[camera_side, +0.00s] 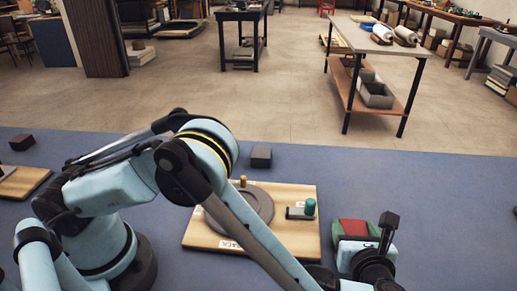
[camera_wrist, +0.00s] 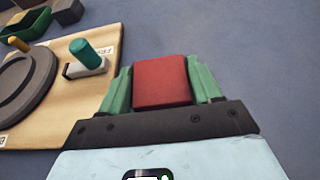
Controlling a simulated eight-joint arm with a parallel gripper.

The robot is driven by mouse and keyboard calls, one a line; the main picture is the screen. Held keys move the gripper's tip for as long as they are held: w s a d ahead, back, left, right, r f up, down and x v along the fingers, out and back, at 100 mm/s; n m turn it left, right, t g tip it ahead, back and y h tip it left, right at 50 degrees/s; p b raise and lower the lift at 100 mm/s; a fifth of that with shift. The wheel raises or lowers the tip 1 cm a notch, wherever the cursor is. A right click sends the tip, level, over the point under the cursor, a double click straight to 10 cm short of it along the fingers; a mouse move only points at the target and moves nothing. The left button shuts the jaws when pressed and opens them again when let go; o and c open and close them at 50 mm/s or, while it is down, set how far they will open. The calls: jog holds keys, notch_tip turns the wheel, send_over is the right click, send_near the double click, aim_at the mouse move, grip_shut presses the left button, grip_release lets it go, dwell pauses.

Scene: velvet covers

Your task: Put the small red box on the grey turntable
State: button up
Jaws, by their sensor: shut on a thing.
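The small red box (camera_side: 353,228) is between the green fingers of my gripper (camera_side: 354,230), to the right of the wooden board. In the wrist view the red box (camera_wrist: 162,82) sits squarely between the two fingers of my gripper (camera_wrist: 163,75), which are shut on it. I cannot tell whether it touches the table or hangs just above it. The grey turntable (camera_side: 262,203) is a flat disc on the board, left of my gripper and partly hidden by my arm. In the wrist view the turntable (camera_wrist: 14,106) is cut off at the left edge.
The wooden board (camera_side: 300,247) carries a teal-topped peg (camera_side: 310,206) on a grey base, between turntable and gripper. A yellow peg (camera_side: 243,181) stands by the disc. A dark block (camera_side: 261,157) lies behind the board. A green object (camera_wrist: 30,25) shows in the wrist view.

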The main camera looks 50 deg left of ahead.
jog(key=shift+f, duration=0.35)
jog(key=shift+f, duration=0.1)
jog(key=o, duration=1.1)
jog(key=shift+c, duration=0.2)
